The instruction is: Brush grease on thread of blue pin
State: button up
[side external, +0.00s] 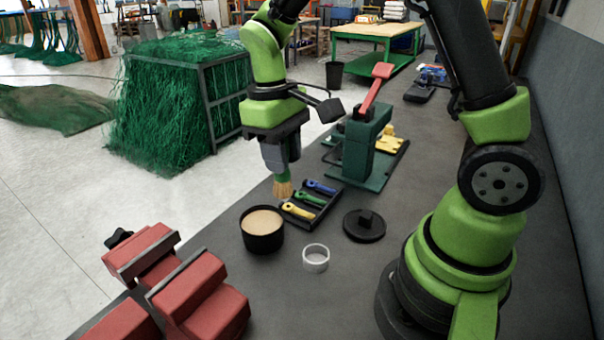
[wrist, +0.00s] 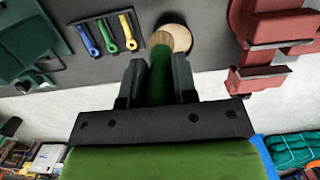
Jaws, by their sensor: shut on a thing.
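My gripper (side external: 281,166) is shut on the green handle of a brush (side external: 283,188), whose tan bristles point down. The gripper and brush also show in the wrist view (wrist: 158,75). The brush hangs just above and behind a black pot of tan grease (side external: 262,224); whether its bristles carry grease I cannot tell. The blue pin (side external: 321,187) lies in a black tray (side external: 318,220), at the end farther from the pot. A green pin (side external: 309,199) and a yellow pin (side external: 298,211) lie beside it. The wrist view also shows the blue pin (wrist: 89,40).
A black lid (side external: 364,226) and a white ring (side external: 316,258) lie on the bench right of the pot. A red vise (side external: 178,283) stands at the front left. A green press with a red lever (side external: 362,150) stands behind the tray.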

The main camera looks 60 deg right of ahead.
jog(key=s+d+f, duration=0.1)
jog(key=d, duration=0.8)
jog(key=s+d+f, duration=0.2)
jog(key=d, duration=0.7)
jog(key=f, duration=0.5)
jog(key=w+f, duration=0.1)
jog(key=f, duration=0.1)
jog(key=shift+f, duration=0.15)
jog(key=shift+w+f, duration=0.1)
jog(key=shift+w, duration=1.35)
jog(key=s+r, duration=0.3)
jog(key=r, duration=0.5)
jog(key=shift+s, duration=0.4)
jog(key=shift+a, duration=0.2)
